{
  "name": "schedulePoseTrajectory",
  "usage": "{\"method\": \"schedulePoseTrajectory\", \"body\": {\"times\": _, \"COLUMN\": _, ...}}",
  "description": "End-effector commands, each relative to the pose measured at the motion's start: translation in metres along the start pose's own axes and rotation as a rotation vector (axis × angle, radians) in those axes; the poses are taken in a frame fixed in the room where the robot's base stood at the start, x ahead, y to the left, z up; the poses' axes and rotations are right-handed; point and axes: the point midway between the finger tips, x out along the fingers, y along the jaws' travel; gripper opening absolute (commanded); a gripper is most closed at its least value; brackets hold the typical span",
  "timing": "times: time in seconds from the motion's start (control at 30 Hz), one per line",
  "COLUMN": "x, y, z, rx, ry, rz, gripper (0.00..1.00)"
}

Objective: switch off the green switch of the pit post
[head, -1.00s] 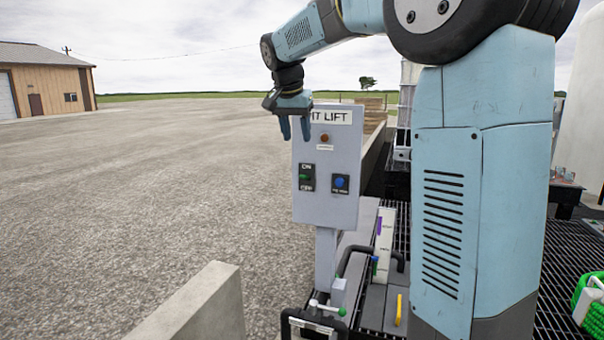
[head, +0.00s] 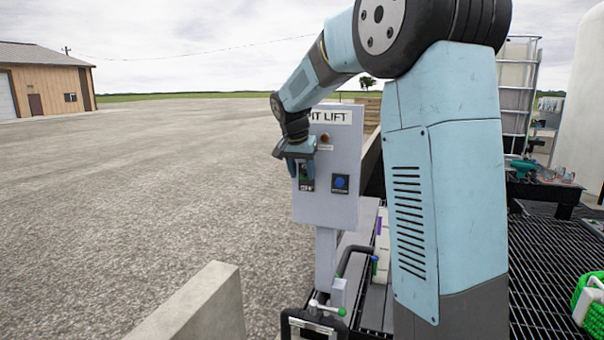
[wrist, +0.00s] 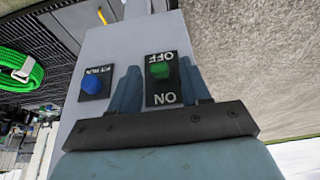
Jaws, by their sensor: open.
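The pit post is a grey box (head: 332,200) on a stand, labelled "IT LIFT" with its first letter cut off or hidden. Its green switch (wrist: 160,70) sits on a black plate marked ON and OFF; the wrist view shows it upside down, with OFF at the top. The green part appears nearer the OFF lettering, but I cannot tell its setting. My gripper (head: 300,172) is before the box and partly hides the switch in the head view. In the wrist view my gripper (wrist: 160,66) is open, one finger on each side of the switch plate; contact is unclear.
A blue button (head: 340,183) is beside the switch plate, close to one finger in the wrist view. A small orange lamp (head: 325,138) is above. A concrete wall (head: 200,300) stands in front. Open gravel (head: 130,200) lies to the left.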

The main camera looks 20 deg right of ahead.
Motion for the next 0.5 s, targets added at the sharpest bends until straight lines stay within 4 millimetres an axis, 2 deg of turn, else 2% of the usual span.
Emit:
{"method": "schedulePoseTrajectory", "body": {"times": 0.13, "x": 0.0072, "y": 0.0001, "z": 0.0, "rx": 0.0, "ry": 0.0, "rz": 0.0, "gripper": 0.47}}
{"method": "schedulePoseTrajectory", "body": {"times": 0.4, "x": 0.0083, "y": -0.0001, "z": 0.0001, "rx": 0.0, "ry": 0.0, "rz": 0.0, "gripper": 0.47}}
{"method": "schedulePoseTrajectory", "body": {"times": 0.5, "x": 0.0081, "y": -0.0002, "z": 0.0002, "rx": 0.0, "ry": 0.0, "rz": 0.0, "gripper": 0.39}}
